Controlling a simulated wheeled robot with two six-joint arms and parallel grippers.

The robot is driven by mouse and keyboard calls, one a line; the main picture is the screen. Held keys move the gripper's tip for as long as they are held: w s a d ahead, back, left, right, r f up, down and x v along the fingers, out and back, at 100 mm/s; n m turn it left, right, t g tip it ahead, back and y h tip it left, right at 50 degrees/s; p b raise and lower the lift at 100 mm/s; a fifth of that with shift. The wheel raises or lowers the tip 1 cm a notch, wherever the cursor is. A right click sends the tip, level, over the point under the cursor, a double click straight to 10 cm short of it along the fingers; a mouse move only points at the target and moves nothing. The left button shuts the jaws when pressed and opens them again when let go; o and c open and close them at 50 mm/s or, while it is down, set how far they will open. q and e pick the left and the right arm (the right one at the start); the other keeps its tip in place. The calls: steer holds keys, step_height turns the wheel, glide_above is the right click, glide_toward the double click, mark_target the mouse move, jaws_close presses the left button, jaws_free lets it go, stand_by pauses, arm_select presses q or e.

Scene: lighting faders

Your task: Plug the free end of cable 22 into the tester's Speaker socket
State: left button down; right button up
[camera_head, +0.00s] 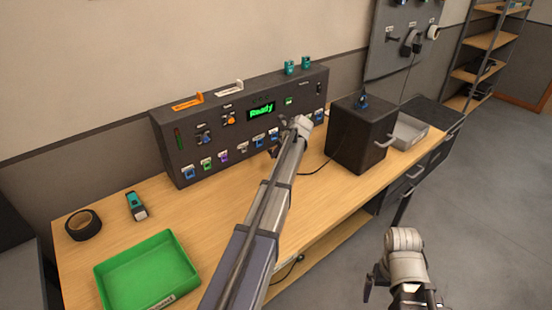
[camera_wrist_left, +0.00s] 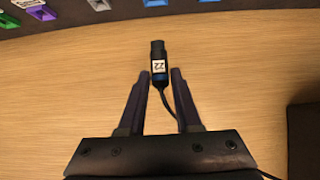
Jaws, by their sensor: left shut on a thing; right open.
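The plug of cable 22 (camera_wrist_left: 159,66), black with a white label and a blue band, sits between the fingertips of my left gripper (camera_wrist_left: 160,76). The gripper is shut on it, and the plug points toward the tester, apart from its face. The thin black cable (camera_wrist_left: 169,106) runs back between the fingers. The tester (camera_head: 182,158) is a dark panel with a green "Ready" display and a row of coloured sockets along its bottom. I cannot read which is Speaker. My left forearm hides part of the lower row. My right gripper (camera_head: 374,282) is open, low and away from the bench.
A black box (camera_head: 356,150) with a handle stands right of the tester, a grey tray (camera_head: 410,131) beyond it. A green tray (camera_head: 146,272), black tape roll (camera_head: 83,225) and teal-and-black device (camera_head: 137,206) are at the left. Bench in front of the tester is mostly clear.

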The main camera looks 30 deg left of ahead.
arm_select(q)
steer(key=shift+w, duration=0.1)
steer(key=shift+a, duration=0.1)
steer(key=shift+w+a, duration=0.35)
steer(key=shift+a, duration=0.45)
steer(key=shift+w+a, duration=0.3)
steer(key=shift+a, duration=0.5)
steer(key=shift+w+a, duration=0.35)
steer(key=shift+a, duration=0.45)
steer(key=shift+w+a, duration=0.25)
steer(key=shift+a, duration=0.3)
steer(key=shift+w+a, duration=0.25)
steer(key=shift+a, duration=0.3)
stand_by(1.1)
steer(key=c, duration=0.6)
jaws_free()
steer(key=shift+o, duration=0.4)
steer(key=shift+d, duration=0.1)
